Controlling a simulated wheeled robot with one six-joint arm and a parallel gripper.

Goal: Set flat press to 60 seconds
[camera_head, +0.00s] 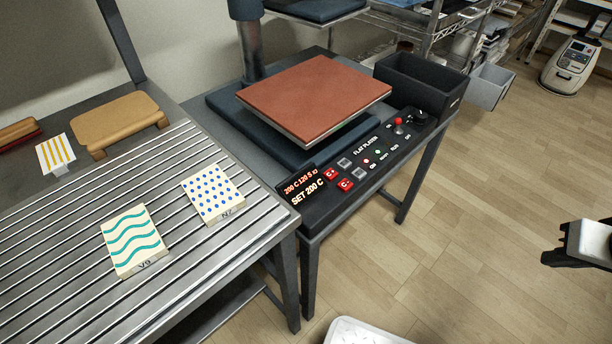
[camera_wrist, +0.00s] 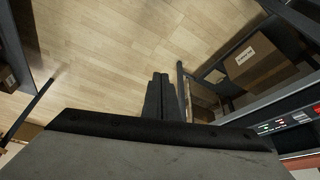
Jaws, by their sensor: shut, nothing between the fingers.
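The flat press stands on a grey table, with a red-brown lower platen (camera_head: 316,98) open to view. Its black control panel (camera_head: 368,163) runs along the front edge. A display (camera_head: 303,188) on the panel reads about "200 C 120 S" with "SET 200 C" below. Red buttons (camera_head: 331,174) and grey buttons sit beside the display. Part of the panel shows in the wrist view (camera_wrist: 284,124). My gripper (camera_head: 556,258) is at the far right of the head view, over the floor, well away from the panel. In the wrist view its fingers (camera_wrist: 160,80) are together and empty.
A black bin (camera_head: 420,82) stands behind the panel's right end. Cardboard boxes (camera_wrist: 252,62) sit on a shelf below.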

